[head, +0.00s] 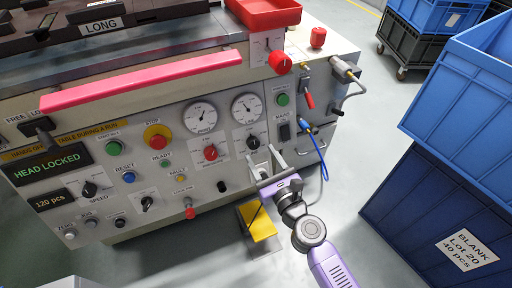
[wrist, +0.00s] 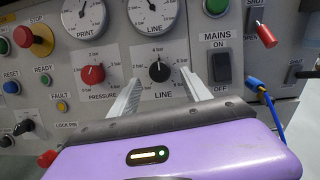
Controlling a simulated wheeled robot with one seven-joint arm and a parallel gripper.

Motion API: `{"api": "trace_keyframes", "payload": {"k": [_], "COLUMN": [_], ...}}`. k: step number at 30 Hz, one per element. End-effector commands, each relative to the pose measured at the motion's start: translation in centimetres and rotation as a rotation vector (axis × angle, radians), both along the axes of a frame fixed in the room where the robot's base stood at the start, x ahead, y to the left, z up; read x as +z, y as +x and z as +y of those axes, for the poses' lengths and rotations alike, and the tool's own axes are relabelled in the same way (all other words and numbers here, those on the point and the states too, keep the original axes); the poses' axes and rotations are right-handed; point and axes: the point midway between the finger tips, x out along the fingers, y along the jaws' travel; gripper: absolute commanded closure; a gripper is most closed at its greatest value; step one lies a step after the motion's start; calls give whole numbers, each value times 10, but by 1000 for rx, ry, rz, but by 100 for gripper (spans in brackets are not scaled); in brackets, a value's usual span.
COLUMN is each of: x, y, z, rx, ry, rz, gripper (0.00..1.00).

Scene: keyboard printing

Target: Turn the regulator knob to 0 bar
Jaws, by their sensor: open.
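Two dial knobs with bar markings sit side by side on the machine's front panel. The black knob marked LINE (wrist: 158,71) has its pointer about straight up, near 4 bar; it also shows in the head view (head: 253,143). The red knob marked PRESSURE (wrist: 93,74) is to its left, and it also shows in the head view (head: 210,153). My gripper (head: 263,160) is open and empty, in front of the panel below the LINE knob. In the wrist view its fingers (wrist: 161,78) stand either side of that knob, with no contact visible.
Two gauges, PRINT (head: 200,117) and LINE (head: 246,107), sit above the knobs. The MAINS switch (wrist: 222,67) is close to the right finger. A blue hose (head: 314,130) hangs further right. Blue crates (head: 420,210) stand at the right, with free floor between.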

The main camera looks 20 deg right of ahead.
Motion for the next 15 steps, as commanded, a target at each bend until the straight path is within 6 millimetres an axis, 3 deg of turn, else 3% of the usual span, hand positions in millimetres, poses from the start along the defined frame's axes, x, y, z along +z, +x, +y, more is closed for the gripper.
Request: {"api": "trace_keyframes", "payload": {"k": [6,15], "x": [0,0], "y": [30,43], "z": [1,2], "rx": [0,1], "ry": [0,-2], "rz": [0,1], "gripper": [44,44]}}
